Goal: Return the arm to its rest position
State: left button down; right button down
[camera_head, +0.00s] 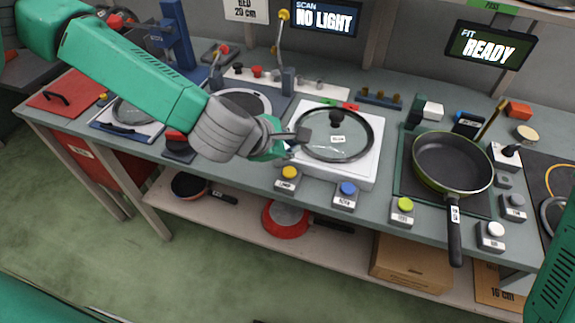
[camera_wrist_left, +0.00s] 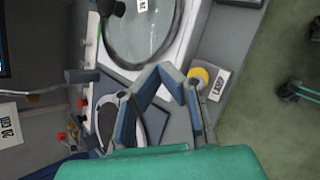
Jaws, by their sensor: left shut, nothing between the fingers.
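My left arm, green with a grey wrist, reaches in from the upper left of the head view. Its gripper (camera_head: 298,137) is over the workbench, at the left edge of the white square scale-like plate (camera_head: 366,172) with the glass lid (camera_head: 352,143). In the left wrist view the gripper's blue-grey fingers (camera_wrist_left: 160,72) come together and hold nothing. The glass lid also shows in the left wrist view (camera_wrist_left: 145,40), beyond the fingers. I cannot tell whether the gripper touches the plate. My right gripper is out of view.
A green-rimmed pan (camera_head: 453,163) stands right of the plate, its handle past the front edge. Buttons line the front: yellow (camera_head: 289,173), blue (camera_head: 347,188), green (camera_head: 405,205). Levers (camera_head: 283,40) rise behind. A red pan (camera_head: 285,219) and a box (camera_head: 412,263) sit below.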

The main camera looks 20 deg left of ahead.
pick_arm(q)
jog(key=shift+d, duration=0.3)
jog(key=shift+s+d+f, duration=0.1)
jog(key=shift+d+f, duration=0.05)
jog(key=s+f+m, duration=0.2)
jog(key=f, duration=0.1)
jog(key=s+f+m+g+b, duration=0.1)
jog(key=s+f, duration=0.2)
jog(key=s+f+m+g, duration=0.1)
jog(key=s+f+m, duration=0.1)
jog(key=f, duration=0.1)
jog(key=shift+s+d+m+b, duration=0.15)
jog(key=shift+d+m+b, duration=0.1)
jog(key=shift+m+b, duration=0.1)
jog(key=s+a+f+m+g+y+b, duration=0.1)
jog(key=s+a+f+m+g+b, duration=0.2)
jog(key=s+f+m, duration=0.45)
jog(key=s+a+f+m+g+y, duration=0.1)
jog(key=s+a+f+m, duration=0.2)
jog(key=s+a, duration=0.3)
jog(key=s+a+f+m+g+y+b, duration=0.1)
jog(key=s+a+f+m+y, duration=0.1)
jog(key=s+a+f+m, duration=0.2)
jog(key=s+a+m, duration=0.2)
jog(key=s, duration=0.1)
jog(key=shift+a+g, duration=0.3)
jog(key=shift+a, duration=0.05)
jog(key=shift+f, duration=0.1)
